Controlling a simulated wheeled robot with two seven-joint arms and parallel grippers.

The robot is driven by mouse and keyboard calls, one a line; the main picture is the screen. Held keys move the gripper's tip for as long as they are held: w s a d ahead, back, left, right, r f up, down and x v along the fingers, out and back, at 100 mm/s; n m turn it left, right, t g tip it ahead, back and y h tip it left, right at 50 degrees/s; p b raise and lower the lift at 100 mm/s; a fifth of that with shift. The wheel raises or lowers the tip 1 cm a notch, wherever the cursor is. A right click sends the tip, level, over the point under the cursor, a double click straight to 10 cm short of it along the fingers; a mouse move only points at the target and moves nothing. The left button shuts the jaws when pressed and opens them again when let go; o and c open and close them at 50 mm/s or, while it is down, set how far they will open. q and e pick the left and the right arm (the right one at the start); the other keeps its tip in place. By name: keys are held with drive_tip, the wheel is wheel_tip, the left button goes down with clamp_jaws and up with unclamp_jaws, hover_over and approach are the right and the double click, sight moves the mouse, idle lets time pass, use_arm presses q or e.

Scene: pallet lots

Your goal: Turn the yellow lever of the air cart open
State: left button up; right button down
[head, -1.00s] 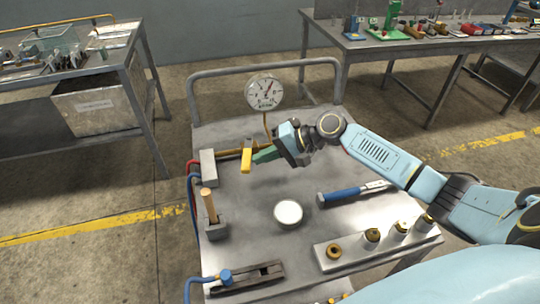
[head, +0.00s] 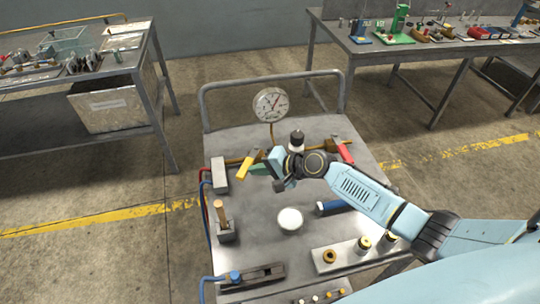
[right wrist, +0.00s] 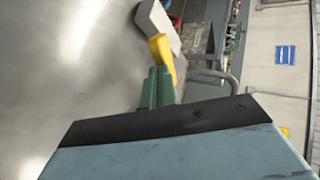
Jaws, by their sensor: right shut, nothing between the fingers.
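The yellow lever (head: 246,165) sits on the brass pipe at the left of the air cart (head: 260,215). It slants, its lower end toward the left. My right gripper (head: 259,169) has green fingers, shut and empty, close against the right side of the lever. In the right wrist view the shut fingers (right wrist: 157,88) end at the yellow lever (right wrist: 160,50); I cannot tell whether they touch it. A round gauge (head: 271,104) stands above the pipe. My left gripper is out of view.
A red lever (head: 346,153) and a black-and-white knob (head: 297,141) lie behind my right wrist. A white disc (head: 290,219), a blue-handled tool (head: 330,207), a fittings rack (head: 350,254) and a wooden handle (head: 220,211) stand in front. Tables stand behind.

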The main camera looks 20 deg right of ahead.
sight(241, 169)
drive_tip(key=a+m+h+p, duration=0.1)
drive_tip(key=p, duration=0.1)
drive_tip(key=w+a+m+t+h+p, duration=0.1)
drive_tip(key=m+p, duration=0.1)
drive_tip(key=p, duration=0.1)
drive_tip(key=a+m+t+h+p, duration=0.1)
drive_tip(key=p, duration=0.2)
drive_tip(key=shift+w+a+r+h, duration=0.2)
drive_tip(key=shift+w+a+h, duration=0.2)
drive_tip(key=shift+w+a+m+t+h, duration=0.2)
drive_tip(key=shift+m+t+h, duration=0.1)
drive_tip(key=shift+m+t, duration=0.15)
drive_tip(key=shift+w+p, duration=0.25)
drive_tip(key=shift+p, duration=0.15)
drive_tip(key=shift+w+a+f, duration=0.2)
drive_tip(key=shift+w+a, duration=0.2)
drive_tip(key=shift+w, duration=0.1)
drive_tip(key=shift+w+a+f+b, duration=0.1)
drive_tip(key=shift+w+a+b, duration=0.3)
drive_tip(key=shift+w, duration=0.35)
drive_tip(key=shift+w+a+b, duration=0.3)
drive_tip(key=shift+w+b, duration=0.1)
drive_tip(key=shift+w, duration=0.35)
drive_tip(key=shift+r, duration=0.2)
